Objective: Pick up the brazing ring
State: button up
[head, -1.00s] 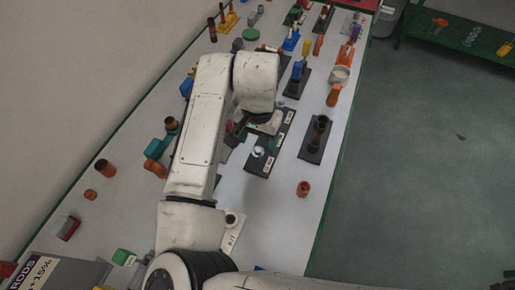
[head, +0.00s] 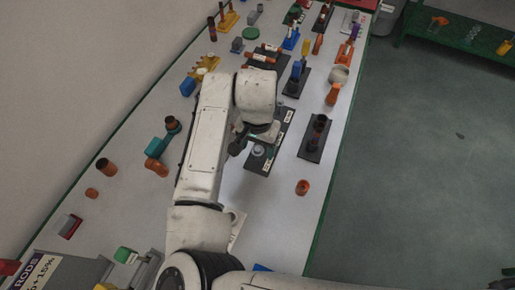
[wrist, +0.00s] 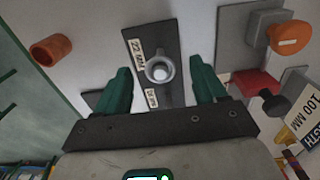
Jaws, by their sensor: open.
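A small silvery ring (wrist: 160,69), likely the brazing ring, sits around a pale round post or centre on a dark labelled plate (wrist: 150,42) in the wrist view. In the head view a pale ring shape (head: 258,151) shows at the near end of the dark plate (head: 272,143), beside my gripper. My gripper (wrist: 160,76) is open, with green fingers on the left and right of the ring in the picture. I see no contact between fingers and ring. My arm hides part of the plate in the head view.
At the wrist view's right are a grey block with an orange knob (wrist: 290,37) and a red piece (wrist: 255,83).

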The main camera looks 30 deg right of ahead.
dwell(0.3)
jog(key=c, duration=0.8)
jog(key=shift+c, duration=0.2)
jog(key=shift+r, duration=0.1)
